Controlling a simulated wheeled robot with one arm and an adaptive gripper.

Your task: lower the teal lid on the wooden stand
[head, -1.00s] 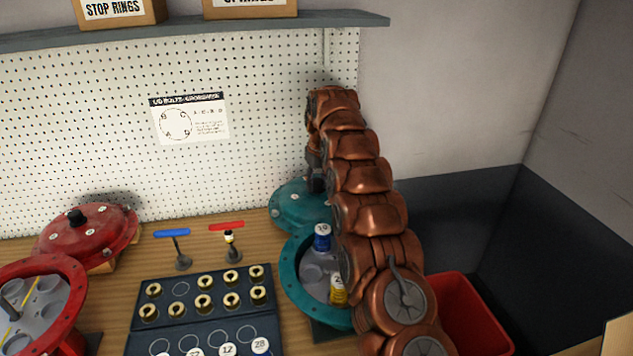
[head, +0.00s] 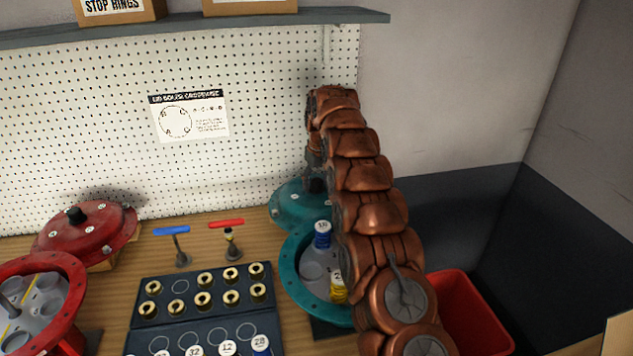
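The teal lid (head: 290,205) is at the back of the bench, behind the teal housing (head: 293,281), and is partly hidden by my arm. My gripper (head: 315,184) is at the lid's top, where its knob would be. The fingers are small and dark here, and I cannot tell whether they are closed on the knob. The wooden stand under the teal lid is hidden, so I cannot see whether the lid touches it.
A red lid (head: 88,232) rests at left behind a red housing (head: 68,268). A dark tray (head: 185,322) holds several brass rings. A red bin (head: 468,310) stands at right.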

